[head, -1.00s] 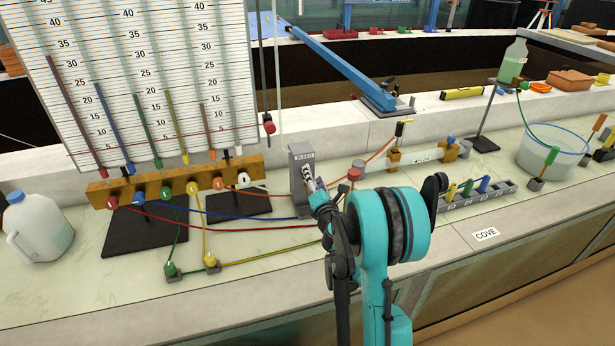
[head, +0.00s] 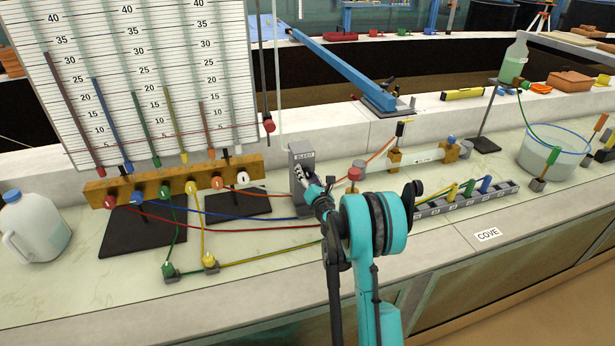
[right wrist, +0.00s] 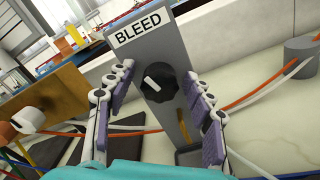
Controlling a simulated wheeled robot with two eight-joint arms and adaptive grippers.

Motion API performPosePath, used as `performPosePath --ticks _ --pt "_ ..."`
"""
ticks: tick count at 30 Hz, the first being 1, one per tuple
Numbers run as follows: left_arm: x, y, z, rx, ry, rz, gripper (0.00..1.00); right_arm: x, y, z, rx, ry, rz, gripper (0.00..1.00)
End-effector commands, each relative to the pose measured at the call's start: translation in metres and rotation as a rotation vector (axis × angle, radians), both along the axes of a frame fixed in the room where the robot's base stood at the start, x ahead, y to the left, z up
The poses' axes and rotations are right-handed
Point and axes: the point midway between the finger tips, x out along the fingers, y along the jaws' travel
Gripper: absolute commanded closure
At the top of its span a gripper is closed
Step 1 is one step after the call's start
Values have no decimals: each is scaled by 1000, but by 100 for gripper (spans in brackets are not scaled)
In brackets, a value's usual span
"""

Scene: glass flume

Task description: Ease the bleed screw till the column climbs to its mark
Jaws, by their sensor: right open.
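The bleed screw (right wrist: 158,82) is a black knob with a white pointer line on a grey upright block (right wrist: 160,40) labelled BLEED. In the head view the block (head: 303,158) stands right of the manometer board (head: 130,75), and my arm partly hides it. My right gripper (right wrist: 157,108) is open, its fingers on either side of the knob and apart from it. In the head view the right gripper (head: 313,186) is at the block's front. The board's coloured columns stand at differing heights; a thin red line crosses it low down. My left gripper is not in view.
A brass manifold (head: 175,182) with coloured valves and tubes lies left of the block. A white jug (head: 38,228) stands at far left. A grey rack (head: 468,200) and a water bowl (head: 553,152) are to the right.

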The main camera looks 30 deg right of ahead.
Motion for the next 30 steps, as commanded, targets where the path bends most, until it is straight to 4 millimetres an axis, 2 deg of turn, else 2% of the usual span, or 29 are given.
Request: performPosePath --ticks 4,5,10,11,17,24,30 --pt "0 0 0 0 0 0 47 0 0 0 0 0 0 47" --pt "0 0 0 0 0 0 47 0 0 0 1 0 0 50" --pt "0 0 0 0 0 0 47 0 0 0 1 0 0 95" --pt "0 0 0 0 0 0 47 0 0 0 1 0 0 97" --pt "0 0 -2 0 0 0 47 0 0 0 38 -9 -1 97" --pt "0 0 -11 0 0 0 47 -1 0 -1 269 -65 -1 97" --pt "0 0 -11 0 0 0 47 -1 0 0 342 -82 -2 97"
